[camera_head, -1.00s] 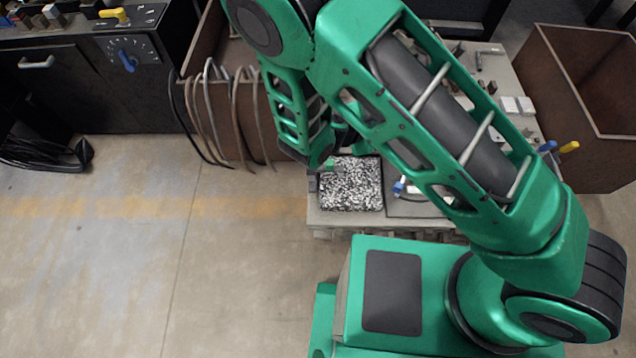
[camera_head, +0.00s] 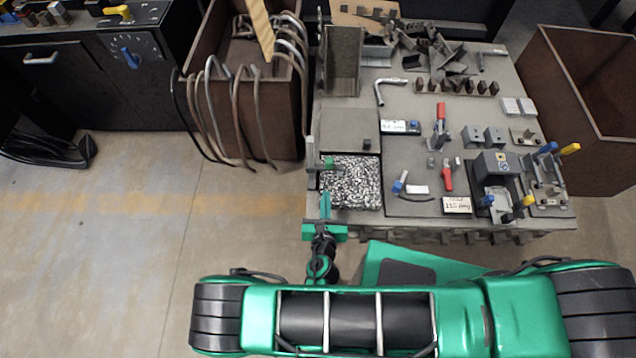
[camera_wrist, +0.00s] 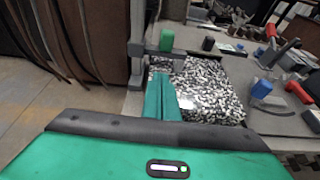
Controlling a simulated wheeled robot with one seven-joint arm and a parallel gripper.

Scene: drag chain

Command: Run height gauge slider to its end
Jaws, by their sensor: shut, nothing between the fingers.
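The height gauge appears to be the grey upright post (camera_wrist: 137,42) at the table's left edge, with a side arm (camera_wrist: 150,48) ending in a green knob (camera_wrist: 167,40). The slider's exact height on the post is hard to tell.
A brown crate with hanging hoses (camera_head: 240,110) stands left of the table. Clamps, blocks and a small grey machine (camera_head: 495,172) fill the table's right side.

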